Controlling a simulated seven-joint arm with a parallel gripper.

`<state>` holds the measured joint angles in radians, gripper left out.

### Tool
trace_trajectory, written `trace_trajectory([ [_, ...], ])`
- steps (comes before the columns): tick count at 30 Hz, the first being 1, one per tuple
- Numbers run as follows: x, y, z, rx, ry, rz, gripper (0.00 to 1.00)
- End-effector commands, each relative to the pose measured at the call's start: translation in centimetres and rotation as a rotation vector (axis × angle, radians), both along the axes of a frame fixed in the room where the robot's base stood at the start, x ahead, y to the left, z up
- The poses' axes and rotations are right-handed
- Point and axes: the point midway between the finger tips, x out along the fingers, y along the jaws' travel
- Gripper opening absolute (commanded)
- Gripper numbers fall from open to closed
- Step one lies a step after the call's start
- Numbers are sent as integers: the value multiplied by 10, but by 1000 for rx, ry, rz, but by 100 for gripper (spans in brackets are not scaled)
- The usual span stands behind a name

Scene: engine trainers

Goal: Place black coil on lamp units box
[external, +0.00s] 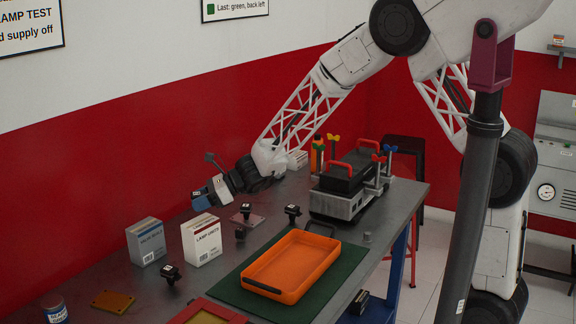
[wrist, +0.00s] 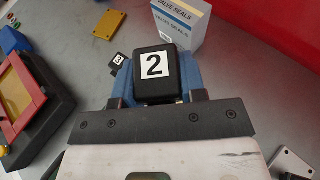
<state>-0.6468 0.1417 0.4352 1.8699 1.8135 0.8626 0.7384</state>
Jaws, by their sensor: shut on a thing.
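My gripper (external: 208,196) is shut on a black coil and holds it in the air, above and just behind the lamp units box in the external view. In the wrist view the black coil (wrist: 154,74), marked with a white "2" label, sits between the blue fingers of my gripper (wrist: 155,85). The lamp units box (external: 202,241) is white with a red band and stands upright on the bench. It cannot be made out in the wrist view. The held coil is mostly hidden by the fingers in the external view.
The valve seals box (external: 146,242) stands left of the lamp units box. Another black coil (external: 170,273) lies in front, and one (external: 292,212) stands farther right. An orange tray (external: 288,267) rests on a green mat (external: 333,283). An engine trainer (external: 342,203) stands behind.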

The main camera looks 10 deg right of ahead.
Motion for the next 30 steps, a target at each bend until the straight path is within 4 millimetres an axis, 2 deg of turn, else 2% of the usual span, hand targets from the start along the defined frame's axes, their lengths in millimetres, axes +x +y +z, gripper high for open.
trace_trajectory([
  [5, 7, 7, 0, 1, -1, 0, 10],
  [17, 7, 7, -2, 0, 0, 0, 10],
  [27, 7, 7, -33, -1, 0, 0, 10],
  [30, 7, 7, -35, 0, -1, 0, 10],
])
